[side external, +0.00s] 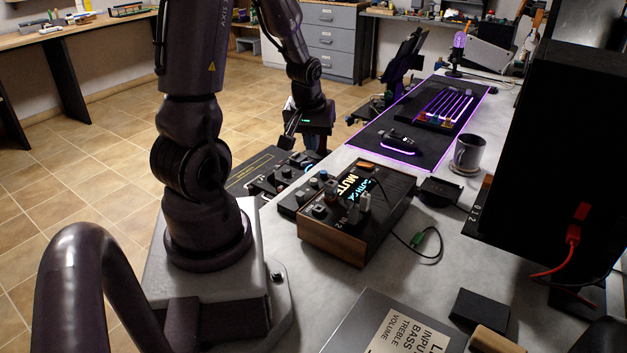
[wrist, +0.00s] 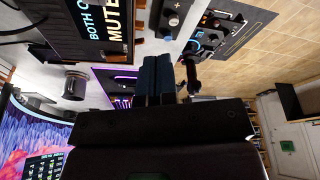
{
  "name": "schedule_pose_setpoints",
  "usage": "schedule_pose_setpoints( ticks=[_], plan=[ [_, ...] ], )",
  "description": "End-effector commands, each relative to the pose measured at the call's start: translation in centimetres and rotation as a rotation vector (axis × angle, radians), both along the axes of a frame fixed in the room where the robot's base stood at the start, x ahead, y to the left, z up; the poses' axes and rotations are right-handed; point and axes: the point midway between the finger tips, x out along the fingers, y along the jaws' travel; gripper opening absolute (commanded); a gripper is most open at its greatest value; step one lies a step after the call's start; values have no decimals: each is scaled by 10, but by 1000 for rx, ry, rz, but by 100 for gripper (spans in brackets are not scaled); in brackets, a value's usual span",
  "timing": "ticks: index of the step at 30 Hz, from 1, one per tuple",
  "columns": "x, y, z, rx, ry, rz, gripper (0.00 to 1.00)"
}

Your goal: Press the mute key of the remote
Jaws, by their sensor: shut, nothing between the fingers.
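No separate remote can be picked out with certainty. A wood-sided black box (side external: 335,238) with lit text, including "MUTE", stands mid-table in the side view. Its text panel (wrist: 100,18) shows upside-down-free at the upper left of the wrist view. A narrow black knob unit (side external: 290,204) lies along its left side; it also shows in the wrist view (wrist: 172,18). My gripper (side external: 290,137) is beyond these units, above the table's left edge, apart from them. Its two blue-grey fingers (wrist: 156,62) are together and empty in the wrist view. No mute key can be made out.
A black control panel (side external: 250,167) lies at the table's left edge near my gripper. A purple-lit mat (side external: 365,140) holds a keyboard (side external: 447,105) and a mouse (side external: 400,141). A mug (side external: 468,152) stands right of it. A cable with a green plug (side external: 419,237) lies right of the box.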

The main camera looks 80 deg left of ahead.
Motion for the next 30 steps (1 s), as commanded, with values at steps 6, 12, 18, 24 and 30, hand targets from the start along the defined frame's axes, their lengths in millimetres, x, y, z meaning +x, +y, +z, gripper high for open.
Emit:
schedule_pose_setpoints(
  ticks=[6,12,18,24,30],
  plan=[
    [-14,62,-49,77,-180,352,0],
    [11,85,-33,146,-407,475,0],
    [15,88,-30,144,-457,521,0],
    [15,87,-30,143,-456,521,0],
    [15,87,-37,141,-452,520,0]
  ],
)
